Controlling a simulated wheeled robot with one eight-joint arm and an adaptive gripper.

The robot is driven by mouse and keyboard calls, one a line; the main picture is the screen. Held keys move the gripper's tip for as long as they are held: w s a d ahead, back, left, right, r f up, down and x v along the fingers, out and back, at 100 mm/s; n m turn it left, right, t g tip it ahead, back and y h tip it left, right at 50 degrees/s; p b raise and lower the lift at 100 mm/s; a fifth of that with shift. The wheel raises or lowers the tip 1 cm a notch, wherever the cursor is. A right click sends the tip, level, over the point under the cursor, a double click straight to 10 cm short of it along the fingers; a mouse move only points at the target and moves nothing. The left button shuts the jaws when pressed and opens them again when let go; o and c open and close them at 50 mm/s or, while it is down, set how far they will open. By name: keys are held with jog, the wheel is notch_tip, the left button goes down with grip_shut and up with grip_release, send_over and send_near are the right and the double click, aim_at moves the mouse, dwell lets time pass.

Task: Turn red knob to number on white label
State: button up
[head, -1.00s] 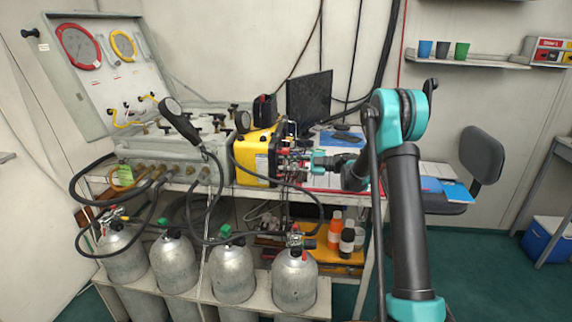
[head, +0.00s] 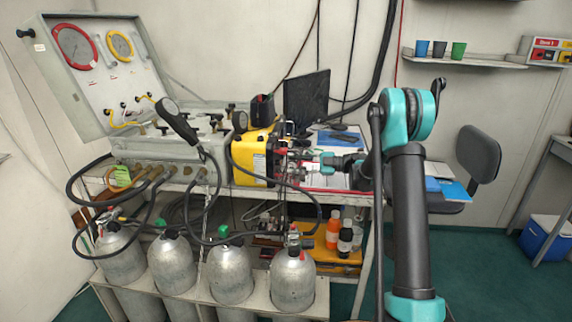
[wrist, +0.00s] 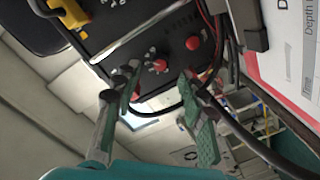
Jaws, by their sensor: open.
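The black front panel (wrist: 130,45) of the yellow air panel box (head: 251,157) fills the upper middle of the wrist view. A winged red knob (wrist: 159,63) sits on it, just beyond my fingertips, and a second red knob (wrist: 193,43) lies further right. My gripper (wrist: 160,82) is open, its two green-padded fingers spread below the first knob, with nothing seen between them. In the head view my gripper (head: 312,165) is at the box's right side. I cannot make out the white label or its number.
Black hoses pass close to the panel and my right finger. A paper sheet (wrist: 290,50) lies right in the wrist view. A grey valve case (head: 165,148) stands left of the yellow box. Several gas cylinders (head: 232,272) stand below the table.

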jog(key=d, duration=0.7)
jog(key=shift+d+r, duration=0.1)
jog(key=shift+d, duration=0.25)
